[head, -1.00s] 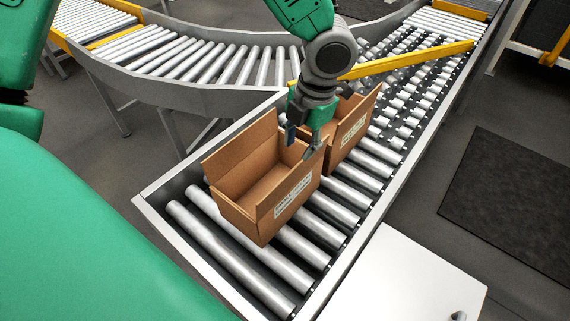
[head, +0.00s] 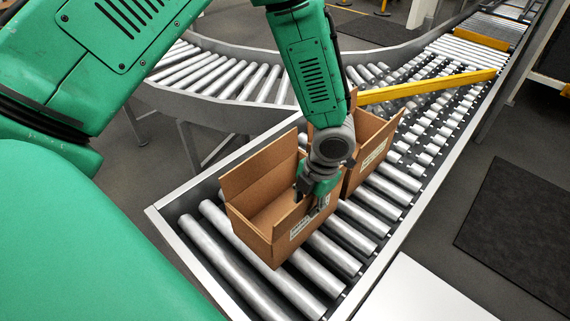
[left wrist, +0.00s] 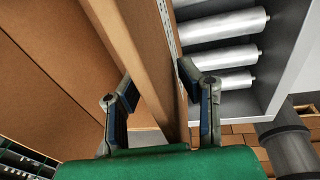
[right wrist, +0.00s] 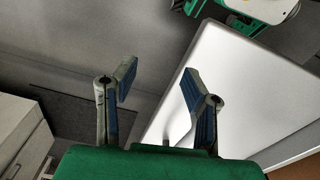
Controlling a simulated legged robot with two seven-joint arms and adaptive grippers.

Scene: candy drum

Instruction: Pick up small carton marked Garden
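Two open brown cartons stand on the rollers: a near carton (head: 256,226) and a far carton (head: 377,146) behind it. Each has a pale label on its side wall; I cannot read either, so which one is marked Garden is unclear. My left gripper (head: 318,205) is down at the near carton's label-side wall, partly covering the label. In the left wrist view its fingers (left wrist: 160,95) straddle that wall, one inside and one outside, spread with gaps. My right gripper (right wrist: 155,85) is open and empty, away from the cartons, and not visible in the head view.
The roller conveyor (head: 262,262) has raised metal side rails. A yellow bar (head: 430,86) crosses it beyond the far carton. A white surface (head: 420,292) lies to the right of the conveyor, also below my right gripper. A dark mat (head: 520,225) is on the floor.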

